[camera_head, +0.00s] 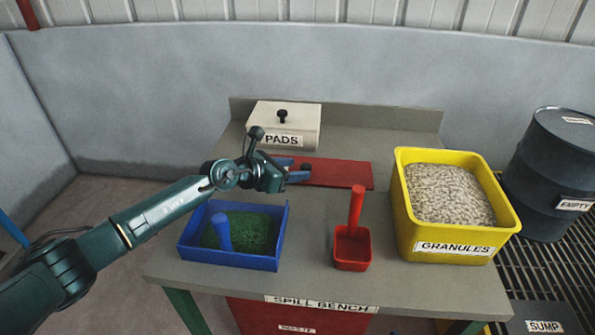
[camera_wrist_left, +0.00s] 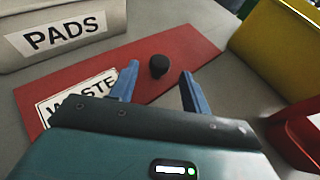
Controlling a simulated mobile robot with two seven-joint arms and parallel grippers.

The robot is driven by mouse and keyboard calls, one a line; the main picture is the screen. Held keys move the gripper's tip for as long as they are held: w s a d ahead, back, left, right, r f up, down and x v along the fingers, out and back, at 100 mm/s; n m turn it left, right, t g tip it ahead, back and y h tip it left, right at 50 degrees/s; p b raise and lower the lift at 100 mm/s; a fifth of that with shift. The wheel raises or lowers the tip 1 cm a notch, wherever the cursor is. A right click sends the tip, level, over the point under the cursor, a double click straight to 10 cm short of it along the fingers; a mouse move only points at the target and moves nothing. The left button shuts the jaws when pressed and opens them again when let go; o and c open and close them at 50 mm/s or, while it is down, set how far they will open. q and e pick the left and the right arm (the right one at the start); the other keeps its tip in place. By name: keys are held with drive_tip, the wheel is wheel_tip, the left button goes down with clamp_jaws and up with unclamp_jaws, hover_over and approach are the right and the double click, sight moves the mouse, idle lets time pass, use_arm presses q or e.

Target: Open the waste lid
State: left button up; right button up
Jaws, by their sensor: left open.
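The waste lid (camera_head: 342,173) is a flat red panel lying closed on the bench top. It also shows in the left wrist view (camera_wrist_left: 190,50), with a white WASTE label (camera_wrist_left: 75,98) partly hidden behind my gripper. In the left wrist view, the knob is just beyond the gap between the fingertips (camera_wrist_left: 159,76). The fingers are empty. My right gripper is out of view.
A PADS box (camera_head: 300,118) with a black knob stands behind the lid. A blue tray (camera_head: 230,262) with green material is at front left, a red scoop (camera_head: 352,250) at front middle. A yellow GRANULES bin (camera_head: 405,215) is right of the lid. A dark drum (camera_head: 548,180) stands beyond.

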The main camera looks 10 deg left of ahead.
use_arm(q)
drive_tip(key=shift+x, duration=0.95)
clamp_jaws()
